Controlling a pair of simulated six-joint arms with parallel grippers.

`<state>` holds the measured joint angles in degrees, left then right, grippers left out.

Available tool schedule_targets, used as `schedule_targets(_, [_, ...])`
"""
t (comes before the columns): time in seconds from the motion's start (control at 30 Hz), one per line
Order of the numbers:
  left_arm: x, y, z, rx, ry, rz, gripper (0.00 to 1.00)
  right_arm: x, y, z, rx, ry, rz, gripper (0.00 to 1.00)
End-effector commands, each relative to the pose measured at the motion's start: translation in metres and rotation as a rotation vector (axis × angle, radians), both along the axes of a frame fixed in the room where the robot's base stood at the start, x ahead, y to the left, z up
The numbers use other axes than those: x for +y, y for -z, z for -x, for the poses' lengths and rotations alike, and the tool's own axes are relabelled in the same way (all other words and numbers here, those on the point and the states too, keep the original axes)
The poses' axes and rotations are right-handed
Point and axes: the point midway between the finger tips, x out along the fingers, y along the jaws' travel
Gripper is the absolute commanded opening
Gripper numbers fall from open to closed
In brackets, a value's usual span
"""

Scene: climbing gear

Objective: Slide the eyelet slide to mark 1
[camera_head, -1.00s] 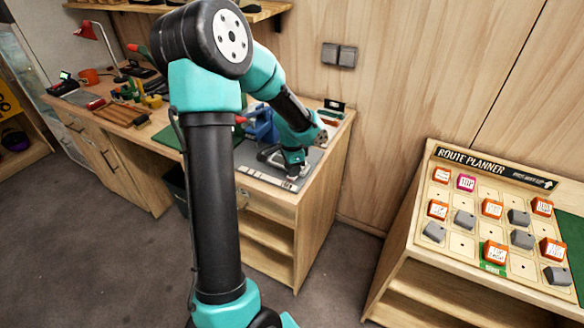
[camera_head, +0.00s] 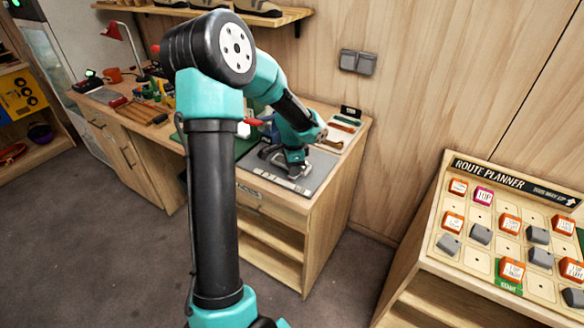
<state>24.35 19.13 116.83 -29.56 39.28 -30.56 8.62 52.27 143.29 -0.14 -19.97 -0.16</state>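My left gripper (camera_head: 294,170) reaches down to the grey mat (camera_head: 322,166) at the right end of the wooden bench. Its fingertips are low over the front part of the mat, close to a pale strip (camera_head: 278,181) along the front edge. A dark grey looped part (camera_head: 268,154) lies just left of the gripper. The eyelet slide and mark 1 are too small or hidden to make out. I cannot tell whether the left gripper is open or shut. My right gripper is not in view.
Several tools lie along the bench (camera_head: 150,128) to the left. Small coloured items (camera_head: 343,124) lie behind the mat. A route planner board (camera_head: 500,225) with orange and grey blocks stands at the right. Open floor (camera_head: 110,240) lies in front of the bench.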

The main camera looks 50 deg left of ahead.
Motion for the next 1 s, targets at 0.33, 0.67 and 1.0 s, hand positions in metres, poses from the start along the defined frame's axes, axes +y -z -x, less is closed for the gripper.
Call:
schedule_targets(0.33, [0.000,0.000,0.000,0.000,0.000,0.000,0.51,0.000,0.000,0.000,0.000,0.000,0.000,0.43])
schedule_targets(0.67, [0.000,-0.014,0.000,-0.001,0.000,-0.002,0.51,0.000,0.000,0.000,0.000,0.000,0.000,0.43])
schedule_targets(1.0, [0.000,-0.073,-0.001,-0.005,-0.001,-0.002,0.51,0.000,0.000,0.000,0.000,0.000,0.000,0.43])
